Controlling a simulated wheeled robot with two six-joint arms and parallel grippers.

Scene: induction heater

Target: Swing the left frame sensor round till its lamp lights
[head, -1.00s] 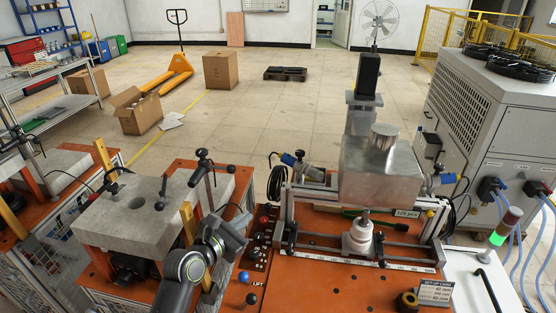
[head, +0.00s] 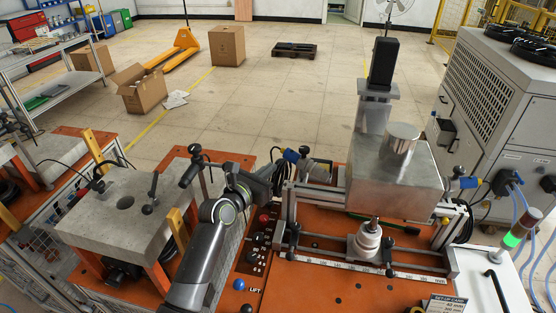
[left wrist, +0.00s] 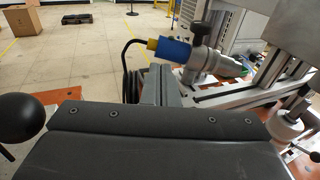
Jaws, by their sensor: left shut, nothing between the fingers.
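The left frame sensor (head: 306,162), a grey barrel with a blue and yellow cable end, sits on the left upright of the metal frame (head: 291,215). It also shows in the left wrist view (left wrist: 205,57), lying nearly level, beyond and right of the fingertips, with its black cable looping down at left. I cannot make out a lit lamp on it. My left gripper (head: 275,171) is shut and empty, just left of the sensor's cable end; its fingers also show in the left wrist view (left wrist: 161,84). They look apart from the sensor. My right gripper is out of view.
A large metal block (head: 398,180) stands in the frame behind a white-based spindle (head: 368,242). A similar sensor (head: 460,181) is on the right upright. Lever knobs and a grey slab (head: 110,215) lie left of my arm. A green-lit stack light (head: 514,237) stands at right.

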